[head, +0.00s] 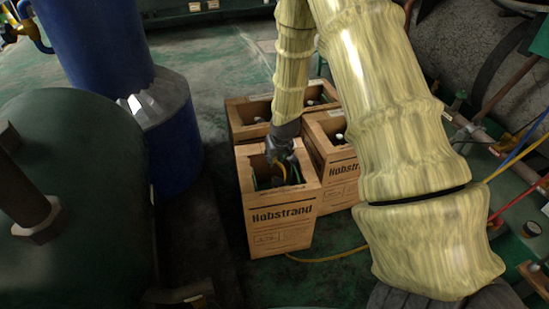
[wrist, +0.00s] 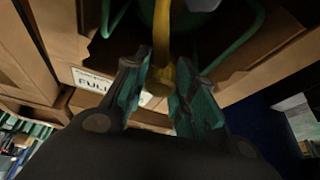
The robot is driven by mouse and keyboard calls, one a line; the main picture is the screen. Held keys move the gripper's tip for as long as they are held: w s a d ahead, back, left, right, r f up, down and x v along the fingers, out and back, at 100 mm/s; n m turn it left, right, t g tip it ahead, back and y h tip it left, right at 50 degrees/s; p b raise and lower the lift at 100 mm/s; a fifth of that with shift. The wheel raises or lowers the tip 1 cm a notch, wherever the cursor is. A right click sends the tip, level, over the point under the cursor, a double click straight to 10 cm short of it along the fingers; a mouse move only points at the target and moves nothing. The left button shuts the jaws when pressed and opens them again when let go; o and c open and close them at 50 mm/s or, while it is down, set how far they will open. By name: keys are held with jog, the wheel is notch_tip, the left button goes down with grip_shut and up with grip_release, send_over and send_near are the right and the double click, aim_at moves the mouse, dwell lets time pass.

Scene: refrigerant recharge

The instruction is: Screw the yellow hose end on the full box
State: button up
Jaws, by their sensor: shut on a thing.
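My gripper (head: 281,166) is down in the open top of the front cardboard box (head: 285,222), which is printed "Hobstrand". In the wrist view, the fingers (wrist: 163,92) are shut on the yellow hose end (wrist: 158,78), which stands between them. A white label (wrist: 91,82) reading "FULL", partly cut off, shows on cardboard beside the left finger. A green cylinder with curved green handles is partly seen beyond the fingertips. The yellow hose (head: 330,257) also runs along the floor at the box's foot. I cannot tell whether the hose end touches a valve.
Two more cardboard boxes stand close behind, one at the back (head: 246,126) and one at the right (head: 342,178). A blue drum (head: 120,70) and a dark green tank (head: 75,200) stand at the left. Pipes and coloured hoses are at the right.

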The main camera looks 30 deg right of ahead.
aim_at(274, 177)
jog(key=shift+f+b, duration=3.1)
jog(key=shift+f, duration=0.1)
jog(key=shift+r+p, duration=0.3)
jog(key=shift+p, duration=1.4)
jog(key=shift+f, duration=1.1)
